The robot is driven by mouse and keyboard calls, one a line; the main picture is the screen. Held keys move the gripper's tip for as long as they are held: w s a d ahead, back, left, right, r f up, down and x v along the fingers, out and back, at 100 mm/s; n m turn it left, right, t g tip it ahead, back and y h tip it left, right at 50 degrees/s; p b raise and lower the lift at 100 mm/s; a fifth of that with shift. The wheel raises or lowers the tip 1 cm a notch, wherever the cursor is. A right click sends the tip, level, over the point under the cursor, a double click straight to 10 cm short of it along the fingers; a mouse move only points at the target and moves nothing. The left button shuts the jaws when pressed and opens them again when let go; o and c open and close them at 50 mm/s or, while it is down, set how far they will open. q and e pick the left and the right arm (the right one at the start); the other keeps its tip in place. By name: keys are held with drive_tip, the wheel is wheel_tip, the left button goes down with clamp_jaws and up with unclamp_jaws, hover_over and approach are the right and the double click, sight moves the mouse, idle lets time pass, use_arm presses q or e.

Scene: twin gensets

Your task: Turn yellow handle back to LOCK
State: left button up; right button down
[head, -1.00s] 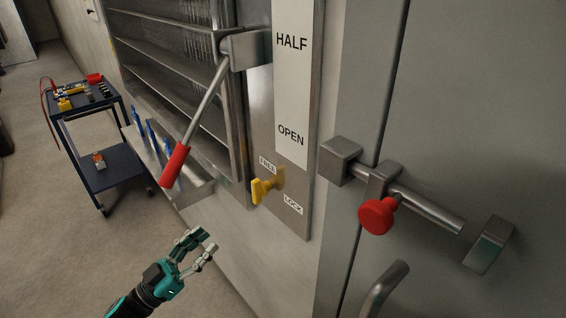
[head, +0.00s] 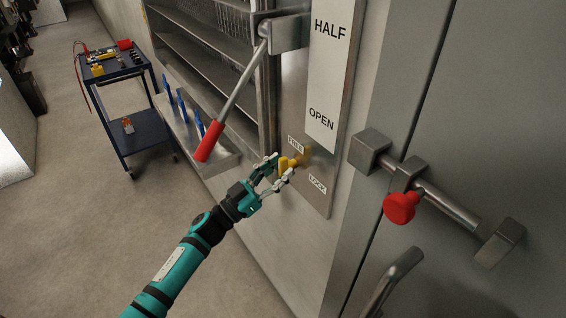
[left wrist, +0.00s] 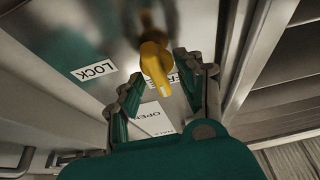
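The yellow handle (head: 287,165) sits on the metal panel between the FREE label (head: 296,145) and the LOCK label (head: 317,184). My left gripper (head: 279,169) is at the handle with its fingers spread. In the left wrist view the yellow handle (left wrist: 155,63) lies between the open fingertips (left wrist: 157,72), its free end toward the gripper. It partly covers the FREE label there, while the LOCK label (left wrist: 93,70) is clear to the left. I cannot tell whether a finger touches the handle. My right gripper is not in view.
A lever with a red grip (head: 210,141) hangs up and left of the gripper. A door bolt with a red knob (head: 400,207) and a grey door handle (head: 393,281) are at the right. A blue cart (head: 140,133) stands on the floor at the left.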

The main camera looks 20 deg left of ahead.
use_arm(q)
drive_tip(key=shift+w+d+r, duration=0.3)
drive_tip(key=shift+w+d, duration=0.1)
drive_tip(key=shift+w, duration=0.05)
clamp_jaws()
